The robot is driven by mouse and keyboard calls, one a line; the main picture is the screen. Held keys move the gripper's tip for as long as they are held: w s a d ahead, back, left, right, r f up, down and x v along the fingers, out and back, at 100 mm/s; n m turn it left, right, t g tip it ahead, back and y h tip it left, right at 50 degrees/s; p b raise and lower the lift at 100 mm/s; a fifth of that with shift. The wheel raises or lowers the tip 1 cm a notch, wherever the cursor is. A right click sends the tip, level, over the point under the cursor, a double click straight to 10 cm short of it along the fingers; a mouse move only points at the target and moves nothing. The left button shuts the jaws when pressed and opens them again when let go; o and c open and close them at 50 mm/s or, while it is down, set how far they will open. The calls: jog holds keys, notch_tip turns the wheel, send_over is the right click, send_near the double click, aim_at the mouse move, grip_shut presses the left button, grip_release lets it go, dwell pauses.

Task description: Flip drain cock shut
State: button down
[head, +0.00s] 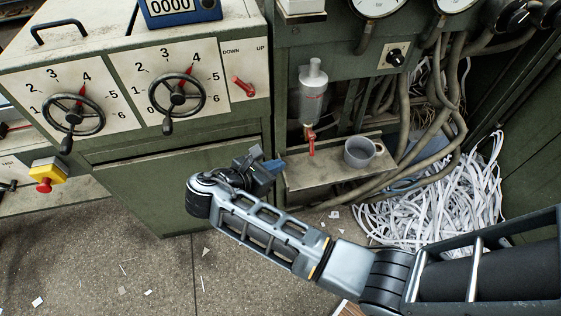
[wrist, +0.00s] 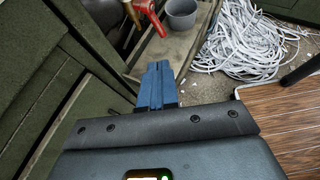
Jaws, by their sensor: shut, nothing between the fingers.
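The drain cock (head: 310,137) is a red lever under a clear cylindrical bowl (head: 312,95) on the green machine. Its red handle hangs down just above a small shelf. The red cock (wrist: 148,15) also shows at the top of the wrist view, partly cut off by the frame edge. My gripper (head: 274,165) is shut and empty, with its blue fingers left of and below the cock, near the shelf's left end. In the wrist view the blue fingertips (wrist: 157,68) are together and apart from the red lever.
A grey mug (head: 360,152) stands on the shelf (head: 330,172), right of the cock. Hoses (head: 430,125) hang behind it. Shredded paper strips (head: 440,205) are heaped at the right. Two handwheels (head: 176,97) and a red up-down switch (head: 243,86) are on the left panel.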

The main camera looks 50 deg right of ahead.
send_near(311, 150)
jog(key=f+x, duration=0.1)
jog(key=x, duration=0.4)
jog(key=shift+w+d+r, duration=0.1)
jog(key=shift+d, duration=0.5)
jog(key=shift+d, duration=0.1)
jog(key=shift+h, duration=0.3)
